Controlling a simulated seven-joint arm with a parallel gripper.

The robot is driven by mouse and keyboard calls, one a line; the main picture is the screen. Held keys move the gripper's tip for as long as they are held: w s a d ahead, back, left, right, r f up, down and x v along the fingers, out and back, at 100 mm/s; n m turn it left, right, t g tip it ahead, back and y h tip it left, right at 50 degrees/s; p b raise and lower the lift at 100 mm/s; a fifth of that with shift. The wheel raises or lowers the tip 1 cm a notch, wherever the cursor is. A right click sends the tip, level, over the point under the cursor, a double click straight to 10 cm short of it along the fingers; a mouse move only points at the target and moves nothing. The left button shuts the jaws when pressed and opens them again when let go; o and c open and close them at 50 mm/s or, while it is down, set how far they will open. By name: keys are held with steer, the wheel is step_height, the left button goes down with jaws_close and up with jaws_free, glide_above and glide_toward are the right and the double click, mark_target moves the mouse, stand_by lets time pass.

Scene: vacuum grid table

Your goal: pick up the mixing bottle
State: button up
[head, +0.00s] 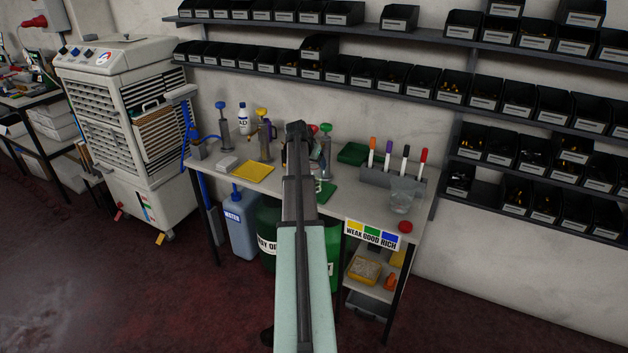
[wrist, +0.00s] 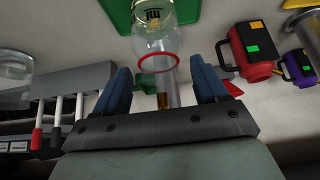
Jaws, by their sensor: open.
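A clear vessel with a red ring (wrist: 156,40), which I take to be the mixing bottle, shows in the wrist view just beyond the fingertips. It has a dark printed mark and a narrower clear part below the ring. My gripper (wrist: 159,68) is open, with one blue finger on each side of the vessel's line. I see no contact, but the depth gap is hard to tell. In the head view my gripper (head: 298,132) is over the back middle of the bench, and my arm hides most of the vessel there.
The bench (head: 345,205) also holds a marker rack (head: 392,180), a clear beaker (head: 401,203), a yellow pad (head: 254,172) and a dark green tray (head: 353,153). Shelves with bins (head: 365,72) line the wall.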

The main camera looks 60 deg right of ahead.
steer(key=shift+c, duration=0.3)
jaws_close()
stand_by(0.4)
